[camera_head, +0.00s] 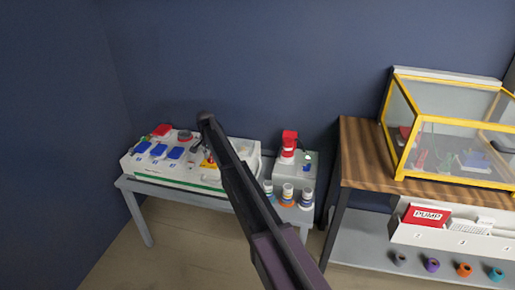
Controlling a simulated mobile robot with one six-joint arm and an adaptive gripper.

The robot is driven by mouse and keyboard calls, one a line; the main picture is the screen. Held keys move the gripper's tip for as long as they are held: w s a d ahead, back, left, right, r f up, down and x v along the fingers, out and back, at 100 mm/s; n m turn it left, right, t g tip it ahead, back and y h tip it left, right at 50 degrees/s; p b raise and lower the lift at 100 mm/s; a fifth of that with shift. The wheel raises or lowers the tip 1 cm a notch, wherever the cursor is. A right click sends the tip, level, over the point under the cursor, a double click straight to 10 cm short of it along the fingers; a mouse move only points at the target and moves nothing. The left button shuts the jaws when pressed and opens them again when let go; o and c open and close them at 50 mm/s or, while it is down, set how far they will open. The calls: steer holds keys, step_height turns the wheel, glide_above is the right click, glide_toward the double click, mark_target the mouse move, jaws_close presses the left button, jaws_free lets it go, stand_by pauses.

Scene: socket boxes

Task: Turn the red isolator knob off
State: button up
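A small red and yellow part (209,161), which may be the red isolator knob on its yellow plate, shows on the white socket board at the left. My arm covers its right side, and it is too small to tell which way the knob points. My dark arm reaches up from the bottom centre across the right part of the board. Its far end (206,119) appears above the board's back edge in the picture. I cannot make out gripper fingers, whether they are open or shut, or any contact with the board.
The white board (135,168) on a grey table (137,212) also bears blue covers (158,150) and a red part (161,130). Right of my arm stand a red-topped item (289,147) and several small bottles. A wooden bench (358,165) bears a yellow-framed case (450,125).

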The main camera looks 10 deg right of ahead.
steer(key=m, duration=0.5)
steer(key=shift+w+a+m, duration=0.1)
steer(key=shift+a+m, duration=0.05)
steer(key=shift+m, duration=0.25)
step_height(320, 180, up, 14)
steer(key=r+p, duration=0.1)
steer(key=p, duration=1.3)
steer(key=s+d+r+n+p, duration=0.2)
steer(key=s+d+n, duration=0.1)
steer(key=s+d, duration=0.6)
steer(key=s+d+r+n+p, duration=0.2)
steer(key=s+d+n, duration=0.2)
steer(key=s+d, duration=0.6)
steer(key=shift+s+p, duration=0.4)
steer(key=shift+s, duration=1.1)
steer(key=s+d+n, duration=0.3)
steer(key=s+d, duration=0.1)
steer(key=s, duration=0.5)
steer(key=s+d+n, duration=0.3)
steer(key=s+d, duration=0.2)
steer(key=s, duration=0.5)
steer(key=shift+s, duration=0.3)
